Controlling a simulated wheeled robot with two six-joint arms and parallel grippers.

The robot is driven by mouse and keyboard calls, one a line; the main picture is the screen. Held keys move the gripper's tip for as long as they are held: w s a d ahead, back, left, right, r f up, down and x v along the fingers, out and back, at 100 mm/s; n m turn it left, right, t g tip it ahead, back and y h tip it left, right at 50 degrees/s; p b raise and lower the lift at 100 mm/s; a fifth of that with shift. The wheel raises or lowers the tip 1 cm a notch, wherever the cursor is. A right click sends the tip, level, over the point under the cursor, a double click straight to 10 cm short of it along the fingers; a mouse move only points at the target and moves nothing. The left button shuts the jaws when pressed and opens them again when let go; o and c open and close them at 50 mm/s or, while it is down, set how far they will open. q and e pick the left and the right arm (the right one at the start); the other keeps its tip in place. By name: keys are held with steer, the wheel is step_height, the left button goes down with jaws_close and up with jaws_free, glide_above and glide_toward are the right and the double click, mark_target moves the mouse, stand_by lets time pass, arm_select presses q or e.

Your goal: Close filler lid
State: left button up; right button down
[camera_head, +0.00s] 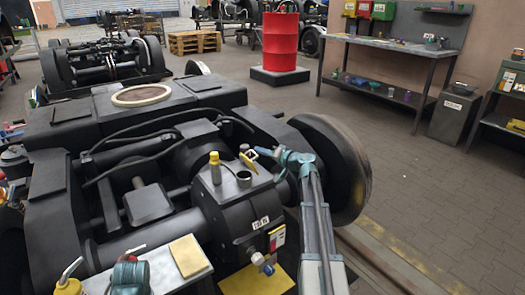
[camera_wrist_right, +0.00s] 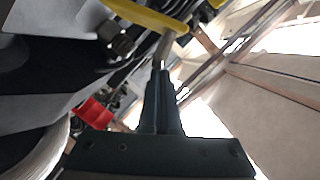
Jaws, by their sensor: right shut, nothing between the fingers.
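The filler lid (camera_head: 248,162), a small yellow-edged flap, stands open and tilted beside the round filler neck (camera_head: 244,179) on top of the black gearbox housing (camera_head: 236,205). The neck's mouth is uncovered. My right gripper (camera_head: 257,152) comes in from the lower right and is shut and empty. Its tip is close to the lid's right side; I cannot tell whether they touch. In the right wrist view my shut fingers (camera_wrist_right: 163,75) point at a yellow band (camera_wrist_right: 150,14), probably the lid's edge, with a pale metal stub just beyond the tips.
A yellow-capped post (camera_head: 214,165) stands left of the neck. A large wheel (camera_head: 335,165) is right of my right arm. A tray (camera_head: 160,272) with a yellow pad and an oil can (camera_head: 69,285) is at the lower left. The floor further right is clear.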

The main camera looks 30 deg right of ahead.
steer(key=shift+s+a+r+n+p, duration=0.15)
steer(key=shift+a+r+n+p, duration=0.15)
steer(key=shift+a+n, duration=0.3)
steer(key=a+n+h, duration=0.1)
steer(key=a+n, duration=0.1)
steer(key=a+f+n+h, duration=0.1)
steer(key=a+n, duration=0.1)
steer(key=a, duration=0.1)
steer(key=a+f+n, duration=0.1)
steer(key=a+n, duration=0.1)
steer(key=shift+s+a+f+n+h+b, duration=0.2)
steer(key=shift+s+a+n+h+b, duration=0.1)
steer(key=shift+n+h+b, duration=0.1)
steer(key=shift+a+f+n+h+b, duration=0.65)
steer(key=shift+a+n, duration=0.15)
steer(key=shift+n, duration=0.2)
steer(key=shift+a+r, duration=0.1)
